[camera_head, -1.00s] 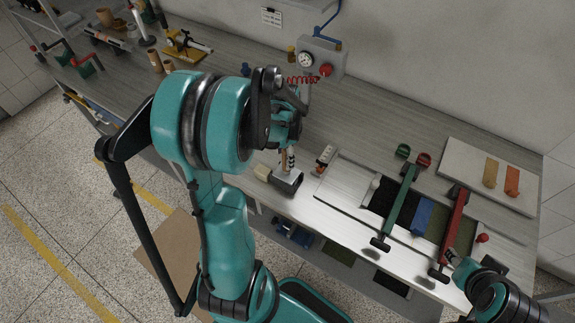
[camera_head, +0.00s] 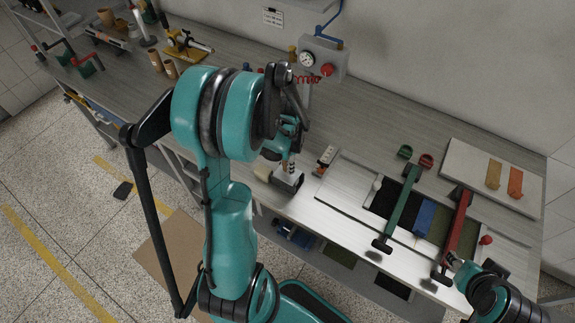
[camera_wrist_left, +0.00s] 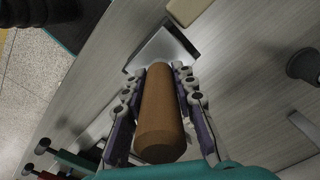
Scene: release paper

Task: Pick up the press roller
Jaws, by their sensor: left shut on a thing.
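The press roller has a brown cylindrical handle (camera_wrist_left: 163,112) and a grey metal head (camera_wrist_left: 160,52). In the head view its boxy grey head (camera_head: 288,182) is at the front edge of the bench; whether it touches the surface is unclear. My left gripper (camera_head: 289,160) is above the head. In the left wrist view the fingers of my left gripper (camera_wrist_left: 158,112) are shut around the handle, one on each side. My right gripper (camera_head: 456,262) is at the lower right, near the red lever bar (camera_head: 455,232); its fingers are too small to read.
A green lever bar (camera_head: 399,208) and a blue block (camera_head: 424,218) are right of the roller. A board (camera_head: 470,165) holds yellow and orange strips. A gauge box (camera_head: 318,58) is on the wall. A small labelled block (camera_head: 325,160) stands close to the roller.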

